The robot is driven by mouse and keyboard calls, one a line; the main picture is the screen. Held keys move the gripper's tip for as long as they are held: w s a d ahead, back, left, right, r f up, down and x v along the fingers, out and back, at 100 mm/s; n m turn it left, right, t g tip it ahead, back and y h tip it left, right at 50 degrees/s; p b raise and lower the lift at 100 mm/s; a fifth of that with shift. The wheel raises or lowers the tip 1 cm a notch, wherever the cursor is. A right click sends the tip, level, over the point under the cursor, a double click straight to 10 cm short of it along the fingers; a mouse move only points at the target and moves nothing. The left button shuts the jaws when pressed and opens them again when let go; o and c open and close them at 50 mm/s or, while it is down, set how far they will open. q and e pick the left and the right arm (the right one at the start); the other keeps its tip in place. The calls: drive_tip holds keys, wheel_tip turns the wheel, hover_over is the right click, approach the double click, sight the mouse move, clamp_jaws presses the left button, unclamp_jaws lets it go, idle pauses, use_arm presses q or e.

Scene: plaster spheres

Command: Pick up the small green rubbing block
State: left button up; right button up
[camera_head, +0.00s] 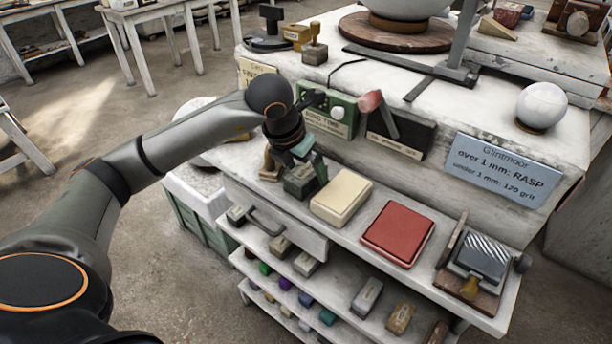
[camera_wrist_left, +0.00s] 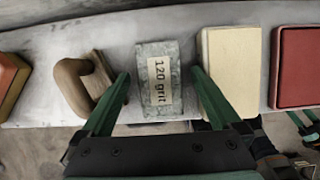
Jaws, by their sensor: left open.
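The small green rubbing block (camera_wrist_left: 145,98) is grey-green, speckled, and carries a pale "120 grit" label. It lies on the upper ledge, and in the head view it (camera_head: 299,187) is partly covered by my left gripper (camera_head: 303,170). In the left wrist view my left gripper (camera_wrist_left: 160,76) is open, with one green finger on each side of the block. A gap shows on both sides, wider on the right. I cannot tell how far the fingertips are above the ledge.
A cream block (camera_head: 341,197) and a red block (camera_head: 398,234) lie to the right on the ledge. A brown wooden handle (camera_wrist_left: 84,82) stands close left of the fingers. Several smaller blocks sit on the shelves below. A sign (camera_head: 506,170) reads "Glintmoor".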

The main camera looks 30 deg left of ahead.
use_arm(q)
drive_tip(key=shift+f+b, duration=0.2)
drive_tip(key=shift+b, duration=0.15)
idle(0.3)
drive_tip(key=shift+c, duration=0.3)
clamp_jaws()
idle(0.6)
